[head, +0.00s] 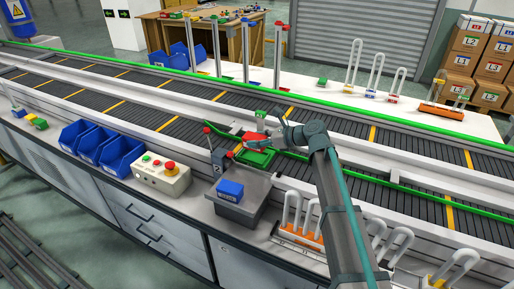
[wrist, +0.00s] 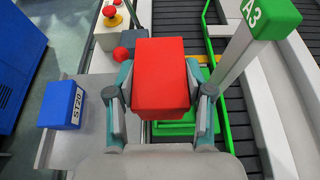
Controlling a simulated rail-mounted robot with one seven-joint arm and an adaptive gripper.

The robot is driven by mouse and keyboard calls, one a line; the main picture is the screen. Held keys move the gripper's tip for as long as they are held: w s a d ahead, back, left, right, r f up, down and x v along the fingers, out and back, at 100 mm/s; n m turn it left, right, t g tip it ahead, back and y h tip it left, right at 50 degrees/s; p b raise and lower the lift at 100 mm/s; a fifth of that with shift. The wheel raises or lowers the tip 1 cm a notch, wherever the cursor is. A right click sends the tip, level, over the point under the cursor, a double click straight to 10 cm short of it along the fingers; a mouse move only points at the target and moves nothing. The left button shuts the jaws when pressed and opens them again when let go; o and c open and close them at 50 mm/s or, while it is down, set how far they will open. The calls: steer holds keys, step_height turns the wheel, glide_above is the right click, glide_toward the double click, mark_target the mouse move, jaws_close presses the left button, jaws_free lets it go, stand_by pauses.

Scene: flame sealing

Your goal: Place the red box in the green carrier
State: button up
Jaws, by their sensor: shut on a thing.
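The red box (head: 252,138) is held by my gripper (head: 268,136) above the conveyor in the head view. In the wrist view the red box (wrist: 160,72) sits between the two fingers of my gripper (wrist: 160,92), which touch its sides. The green carrier (head: 258,159) lies on the conveyor, just below the red box in the head view. In the wrist view the carrier (wrist: 180,129) shows partly behind and below the red box, which hides much of it. The exact height gap between them cannot be told.
A green-topped A3 post (wrist: 270,18) stands close at the right in the wrist view. A blue ST20 box (wrist: 62,105) sits on a grey stand to the left. A control box with red button (head: 162,174) and blue bins (head: 122,154) stand on the near bench.

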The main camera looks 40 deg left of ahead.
steer(key=shift+w+a+f, duration=0.45)
steer(key=shift+w+f, duration=0.05)
steer(key=shift+f, duration=0.25)
steer(key=shift+w+a+f, duration=0.45)
steer(key=shift+f, duration=0.3)
steer(key=shift+f+p, duration=0.6)
steer(key=shift+f, duration=1.05)
steer(key=shift+f, duration=0.15)
steer(key=o, duration=1)
steer(key=shift+r, duration=0.2)
steer(key=b+v, duration=0.1)
steer(key=v, duration=1.1)
steer(key=shift+b, duration=0.35)
